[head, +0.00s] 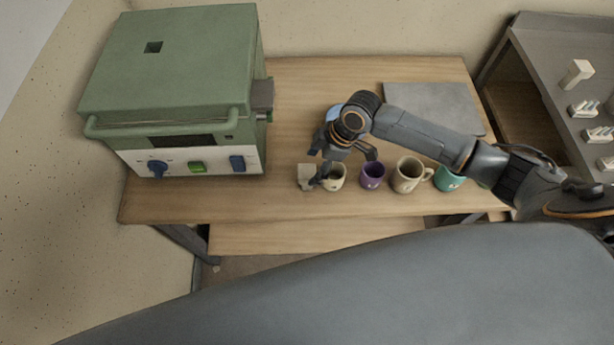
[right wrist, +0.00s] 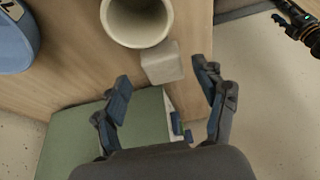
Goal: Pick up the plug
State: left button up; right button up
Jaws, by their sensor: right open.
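The plug, a small pale beige block (head: 306,177), stands on the wooden table at the left end of a row of mugs, close beside a cream mug (head: 334,178). In the right wrist view the plug (right wrist: 162,62) lies just ahead of the fingertips, roughly centred between them, with the cream mug (right wrist: 137,18) right beside it. My right gripper (head: 342,165) is open and empty above this spot; it also shows in the right wrist view (right wrist: 163,78).
A green kiln (head: 180,60) with a square hole in its top stands left. Purple (head: 372,176), beige (head: 407,175) and teal (head: 448,178) mugs stand right of the plug. A blue bucket (right wrist: 12,42) is nearby. A grey slab (head: 435,100) lies behind; a shelf (head: 550,60) stands right.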

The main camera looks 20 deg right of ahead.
aim_at(310, 171)
jog(key=x, duration=0.1)
jog(key=p+x, duration=0.1)
jog(key=x, duration=0.2)
jog(key=shift+s+a+f+p, duration=0.1)
jog(key=shift+s+p, duration=0.1)
jog(key=shift+p, duration=0.1)
jog(key=shift+w+a+f, duration=0.1)
jog(key=shift+a+f, duration=0.1)
jog(key=shift+f, duration=0.35)
jog(key=c, duration=1.3)
